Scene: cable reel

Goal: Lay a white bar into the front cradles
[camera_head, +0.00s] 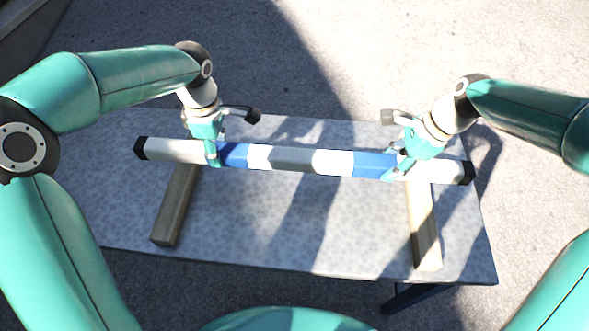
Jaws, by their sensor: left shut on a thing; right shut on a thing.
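A long white bar (288,158) with blue bands and black end caps lies crosswise in the head view. My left gripper (213,158) is shut on it at the left blue band's outer edge. My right gripper (390,173) is shut on it near the right blue band's outer edge. The bar crosses above two wooden rails, one at left (174,212) and one at right (424,228), which run toward the front of the table. I cannot make out cradle notches on them. Whether the bar touches the rails or hangs above them is unclear; their far parts are hidden.
The rails stand on a grey speckled table (300,235), whose middle between the rails is bare. The table's front edge is close to my body. Sunlit ground (420,40) lies beyond it, and shadows cross the tabletop.

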